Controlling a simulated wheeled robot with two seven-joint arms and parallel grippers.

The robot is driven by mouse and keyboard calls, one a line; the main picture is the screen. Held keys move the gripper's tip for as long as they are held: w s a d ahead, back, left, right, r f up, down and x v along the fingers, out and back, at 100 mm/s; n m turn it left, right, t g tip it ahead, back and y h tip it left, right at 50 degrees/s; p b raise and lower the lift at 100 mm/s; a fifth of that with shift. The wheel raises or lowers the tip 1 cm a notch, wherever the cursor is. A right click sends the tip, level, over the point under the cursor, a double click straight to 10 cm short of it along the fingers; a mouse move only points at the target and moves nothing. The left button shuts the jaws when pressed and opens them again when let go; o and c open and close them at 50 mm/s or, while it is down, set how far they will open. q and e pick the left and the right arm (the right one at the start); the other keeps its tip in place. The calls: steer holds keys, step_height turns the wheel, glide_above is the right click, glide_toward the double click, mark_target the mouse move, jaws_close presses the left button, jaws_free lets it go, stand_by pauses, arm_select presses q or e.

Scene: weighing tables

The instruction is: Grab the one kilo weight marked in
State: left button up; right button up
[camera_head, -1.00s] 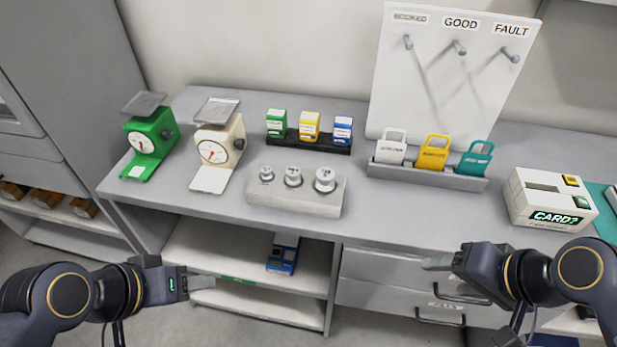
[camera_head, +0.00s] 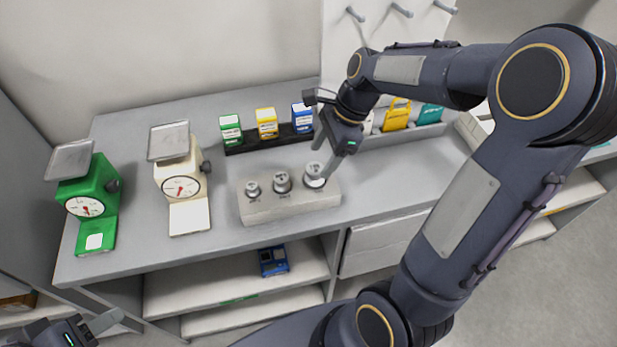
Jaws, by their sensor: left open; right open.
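Three silver knobbed weights stand in a row in a light grey block (camera_head: 285,208) on the table: a small weight (camera_head: 253,189) on the left, a middle weight (camera_head: 283,182), and the largest weight (camera_head: 313,169) on the right. Their markings are too small to read for certain. My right gripper (camera_head: 319,176) is open with its fingers down at the largest weight, partly covering it; I cannot tell whether they touch it. My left gripper (camera_head: 100,328) is open and empty at the bottom left, low in front of the table.
A green scale (camera_head: 92,193) and a cream scale (camera_head: 178,181) stand left of the block. Green (camera_head: 231,130), yellow (camera_head: 267,124) and blue (camera_head: 302,119) boxes stand in a black rack behind. My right arm hides much of the right side.

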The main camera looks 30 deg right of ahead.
mark_target(316, 167)
steer(key=x, duration=0.5)
jaws_close()
stand_by(0.3)
